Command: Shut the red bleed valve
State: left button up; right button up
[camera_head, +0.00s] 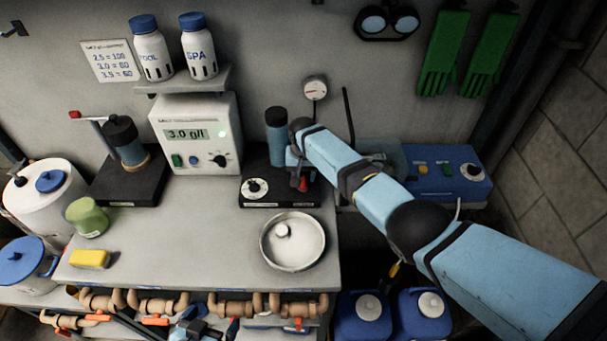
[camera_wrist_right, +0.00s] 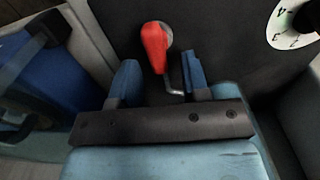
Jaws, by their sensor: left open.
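The red bleed valve (camera_head: 303,184) is a small red lever on the black pump unit with a white dial at the back of the bench. In the right wrist view the red lever (camera_wrist_right: 155,46) stands just ahead of the fingertips, with a bent metal rod below it. My right gripper (camera_head: 297,160) reaches in from the right over this unit. In its wrist view the right gripper (camera_wrist_right: 159,78) is open, with a blue finger on each side and a gap around the lever. My left gripper (camera_head: 205,328) is low at the bottom edge near the pipes, partly cut off.
A white dial (camera_head: 254,187) sits left of the lever. A round metal dish (camera_head: 293,241) lies in front. A grey meter (camera_head: 197,134) and a blue control box (camera_head: 447,172) flank the unit. Pipes with orange handles (camera_head: 155,321) run below the bench; its middle is clear.

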jog(key=shift+r, duration=0.1)
notch_tip(320, 180, up, 14)
dwell(0.5)
jog(key=shift+f, duration=0.2)
